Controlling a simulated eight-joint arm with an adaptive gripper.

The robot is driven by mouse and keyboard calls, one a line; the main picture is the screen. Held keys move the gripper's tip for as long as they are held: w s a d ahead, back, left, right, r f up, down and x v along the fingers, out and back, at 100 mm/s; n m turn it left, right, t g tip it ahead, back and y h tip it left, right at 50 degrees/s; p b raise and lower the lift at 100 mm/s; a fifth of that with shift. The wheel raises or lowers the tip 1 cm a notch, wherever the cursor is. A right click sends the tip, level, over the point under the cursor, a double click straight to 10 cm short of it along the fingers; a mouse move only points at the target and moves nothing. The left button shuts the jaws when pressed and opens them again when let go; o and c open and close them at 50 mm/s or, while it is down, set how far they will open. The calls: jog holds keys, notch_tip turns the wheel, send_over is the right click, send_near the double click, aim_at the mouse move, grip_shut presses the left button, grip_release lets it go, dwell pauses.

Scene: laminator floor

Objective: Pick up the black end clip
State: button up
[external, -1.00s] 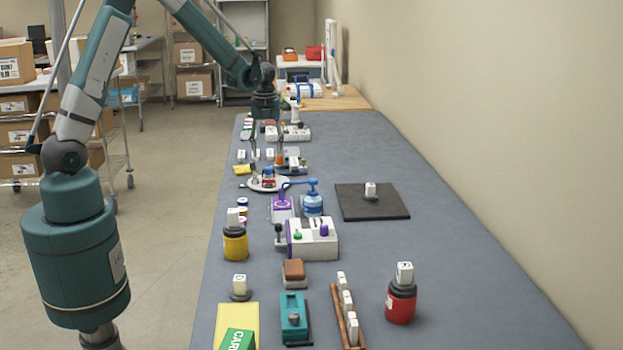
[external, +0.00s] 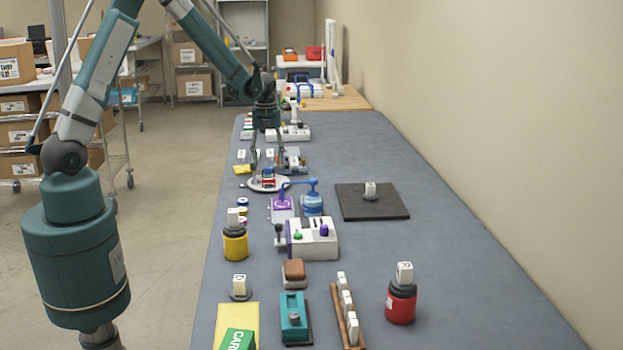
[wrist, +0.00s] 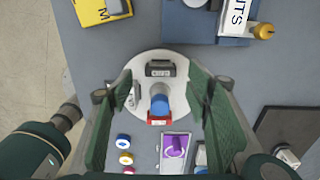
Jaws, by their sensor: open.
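The black end clip (wrist: 160,68) sits near the far rim of a round white plate (wrist: 128,70) in the wrist view. A blue-topped post (wrist: 160,104) stands at the plate's middle. A red clip (wrist: 160,121) is at the near rim and a grey-white clip (wrist: 133,98) at the left rim. My gripper (wrist: 161,78) is open and empty, with its fingers on either side above the plate. In the external view my gripper (external: 267,165) hangs over the plate (external: 255,187); the black clip cannot be made out there.
A purple device (wrist: 174,148) and several coloured buttons (wrist: 124,141) lie close to the plate. A yellow block (wrist: 98,8) is beyond it at left. A dark mat (external: 375,211) with a small stamp lies right; bare table is beside the mat.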

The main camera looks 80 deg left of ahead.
jog(key=shift+f, duration=1.9)
jog(key=c, duration=0.8)
